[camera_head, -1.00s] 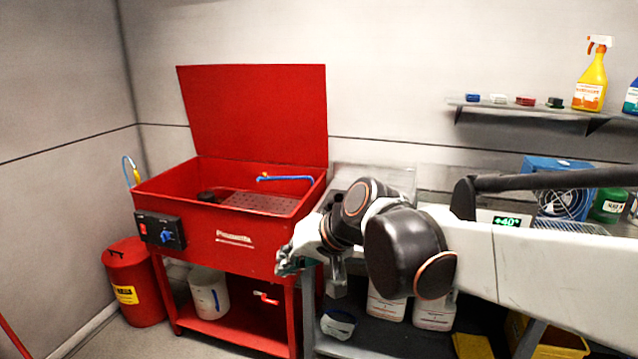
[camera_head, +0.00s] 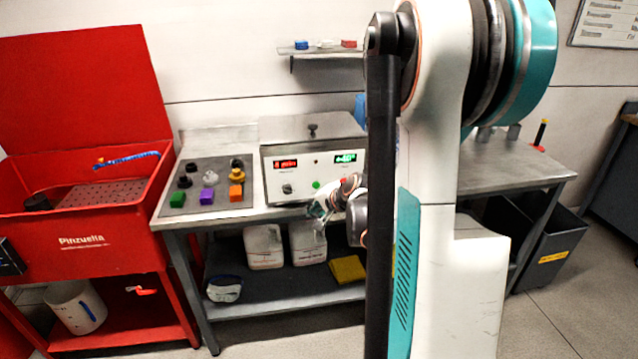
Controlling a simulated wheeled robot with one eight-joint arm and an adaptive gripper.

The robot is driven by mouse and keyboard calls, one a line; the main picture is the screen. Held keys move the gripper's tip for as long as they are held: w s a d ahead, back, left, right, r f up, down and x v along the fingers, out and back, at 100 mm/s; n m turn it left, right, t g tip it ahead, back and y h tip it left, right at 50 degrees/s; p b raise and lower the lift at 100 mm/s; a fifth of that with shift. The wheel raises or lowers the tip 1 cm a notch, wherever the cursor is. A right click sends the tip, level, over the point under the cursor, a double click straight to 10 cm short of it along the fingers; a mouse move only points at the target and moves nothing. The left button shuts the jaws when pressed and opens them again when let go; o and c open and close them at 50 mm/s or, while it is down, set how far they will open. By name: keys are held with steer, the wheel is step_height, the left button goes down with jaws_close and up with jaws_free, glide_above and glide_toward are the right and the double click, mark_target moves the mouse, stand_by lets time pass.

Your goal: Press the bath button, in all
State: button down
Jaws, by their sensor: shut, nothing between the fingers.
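The bath (camera_head: 275,131) is a metal box with a lid and a knob on top, standing on the grey bench in the head view. Its white front panel (camera_head: 272,176) carries a red display (camera_head: 285,164), a green display (camera_head: 345,158), a dark knob (camera_head: 287,188) and a small green button (camera_head: 316,184). My gripper (camera_head: 319,226) is shut and empty, small in the picture, just below and in front of the panel. It looks apart from the green button. My arm hides the panel's right end.
A grey board (camera_head: 207,169) with several coloured blocks lies left of the bath. A red parts washer (camera_head: 85,240) stands at far left. White jugs (camera_head: 263,246) and a yellow item (camera_head: 347,269) are on the lower shelf. A dark bin (camera_head: 545,245) stands right.

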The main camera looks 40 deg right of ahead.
mark_target(316, 185)
steer(key=shift+s+d+f+m, duration=0.15)
steer(key=shift+s+d+f, duration=0.15)
steer(key=shift+d, duration=0.2)
steer(key=shift+s+d+f+m, duration=0.15)
steer(key=shift+s+d, duration=0.2)
steer(key=shift+d, duration=0.15)
steer(key=shift+w, duration=0.15)
steer(key=w+d, duration=0.4)
steer(key=w, duration=0.3)
steer(key=shift+w+d, duration=0.15)
steer(key=shift+d, duration=0.1)
steer(key=shift+w+d, duration=0.1)
steer(key=shift+w, duration=0.05)
stand_by(0.8)
steer(key=shift+w+d, duration=0.15)
steer(key=shift+w, duration=0.05)
steer(key=shift+w+d, duration=0.2)
steer(key=shift+w, duration=0.2)
stand_by(0.8)
steer(key=shift+s, duration=0.15)
steer(key=shift+s+a, duration=0.45)
steer(key=shift+s, duration=0.2)
